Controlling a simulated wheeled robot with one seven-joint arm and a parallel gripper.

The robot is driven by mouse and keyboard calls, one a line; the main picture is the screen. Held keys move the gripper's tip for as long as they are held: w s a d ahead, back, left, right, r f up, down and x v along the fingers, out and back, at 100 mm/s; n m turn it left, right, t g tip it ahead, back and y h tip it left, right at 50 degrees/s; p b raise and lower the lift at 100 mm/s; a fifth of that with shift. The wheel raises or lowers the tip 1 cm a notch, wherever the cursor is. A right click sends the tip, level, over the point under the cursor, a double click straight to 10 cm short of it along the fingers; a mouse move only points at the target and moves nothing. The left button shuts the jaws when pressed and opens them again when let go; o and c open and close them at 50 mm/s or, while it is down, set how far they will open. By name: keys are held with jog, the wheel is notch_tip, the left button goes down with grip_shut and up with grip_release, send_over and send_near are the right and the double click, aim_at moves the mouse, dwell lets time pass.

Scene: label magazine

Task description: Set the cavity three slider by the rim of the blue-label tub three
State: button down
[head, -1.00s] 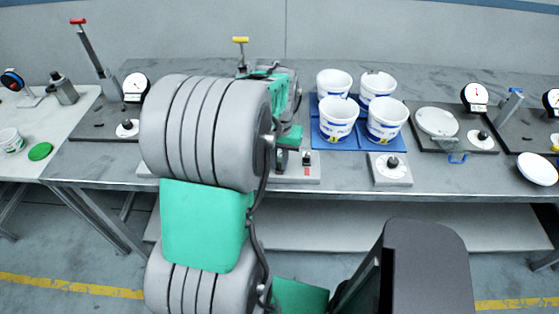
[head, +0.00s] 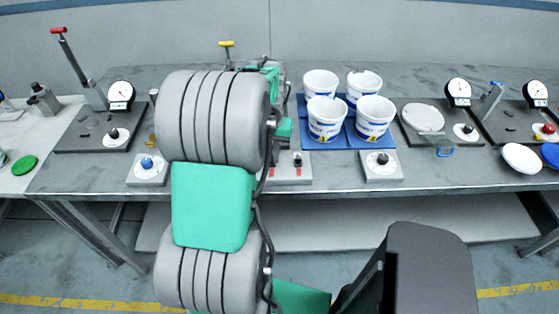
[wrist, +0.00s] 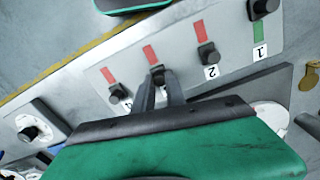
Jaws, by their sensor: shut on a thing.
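In the wrist view a grey panel (wrist: 85,105) carries a row of black slider knobs over coloured marks. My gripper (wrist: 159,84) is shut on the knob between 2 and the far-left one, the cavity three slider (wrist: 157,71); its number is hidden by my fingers. A red mark shows beyond it. Slider 2 (wrist: 208,54) also shows red; slider 1 (wrist: 262,7) sits farther out and shows green. In the head view my arm hides the gripper and most of the panel (head: 287,174). Several white tubs with blue print stand close together, including one front-left (head: 327,120) and one front-right (head: 372,123). Their numbers are not clearly readable.
The tubs stand on blue mats (head: 349,141). A block with a black knob (head: 381,168) is before them, and one with a blue knob (head: 147,165) is left of my arm. Dial gauge stations stand left (head: 120,95) and right (head: 458,92).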

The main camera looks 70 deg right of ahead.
aim_at(271, 157)
jog(key=shift+d+r, duration=0.1)
jog(key=shift+d, duration=0.05)
jog(key=c, duration=1.4)
grip_release()
jog(key=shift+o, duration=0.2)
notch_tip(271, 157, up, 8)
jog(key=shift+f+b, duration=0.15)
jog(key=shift+b, duration=0.45)
